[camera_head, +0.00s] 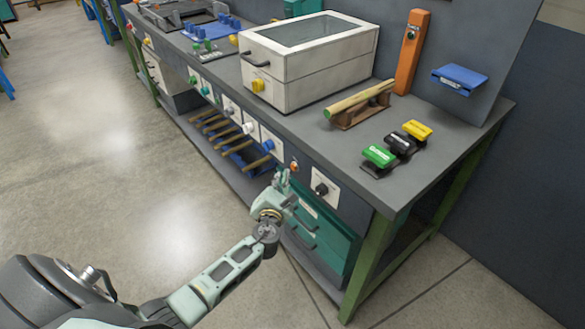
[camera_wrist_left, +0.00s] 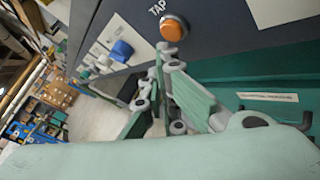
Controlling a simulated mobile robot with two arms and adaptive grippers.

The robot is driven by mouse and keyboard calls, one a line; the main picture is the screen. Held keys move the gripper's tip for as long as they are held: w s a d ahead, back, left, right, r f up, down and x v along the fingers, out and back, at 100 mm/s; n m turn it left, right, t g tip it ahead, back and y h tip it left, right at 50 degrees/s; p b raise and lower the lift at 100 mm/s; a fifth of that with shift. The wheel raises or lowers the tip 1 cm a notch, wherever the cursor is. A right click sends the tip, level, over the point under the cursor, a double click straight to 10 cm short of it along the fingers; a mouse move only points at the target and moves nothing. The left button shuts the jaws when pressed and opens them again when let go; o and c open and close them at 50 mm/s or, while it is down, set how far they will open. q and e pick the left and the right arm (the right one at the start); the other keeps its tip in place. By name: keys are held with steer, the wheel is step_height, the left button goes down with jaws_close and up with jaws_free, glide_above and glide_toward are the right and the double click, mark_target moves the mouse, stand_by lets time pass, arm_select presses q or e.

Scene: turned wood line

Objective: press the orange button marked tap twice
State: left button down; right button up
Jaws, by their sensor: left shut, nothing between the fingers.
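The orange button (camera_wrist_left: 173,28) is a round cap in a metal ring on the dark front panel of the bench, with the word TAP beside it in the left wrist view. It also shows small in the head view (camera_head: 294,166). My left gripper (camera_head: 282,178) is shut and empty, just in front of the panel and close to the button. In the left wrist view its fingertips (camera_wrist_left: 164,58) are right by the button's rim. I cannot tell whether they touch it. My right gripper is not in view.
A black knob on a white plate (camera_head: 325,187) is right of the button; a blue knob (camera_head: 268,145) is left. Green drawers (camera_head: 325,236) with handles lie below. On the bench top are a white box (camera_head: 310,62) and green, black and yellow switches (camera_head: 379,156). The floor is clear.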

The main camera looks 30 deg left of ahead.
arm_select(q)
steer(key=shift+w, duration=0.15)
stand_by(0.4)
steer(key=shift+w+d, duration=0.15)
steer(key=shift+w, duration=0.1)
steer(key=shift+w+d, duration=0.15)
steer(key=shift+w, duration=0.2)
stand_by(0.7)
steer(key=shift+s, duration=0.1)
steer(key=shift+s+a+p, duration=0.3)
steer(key=shift+s+p, duration=0.05)
steer(key=shift+s, duration=0.3)
steer(key=s, duration=0.1)
steer(key=s+a+p, duration=0.1)
steer(key=s, duration=0.1)
steer(key=s+a, duration=0.1)
steer(key=shift+s, duration=0.35)
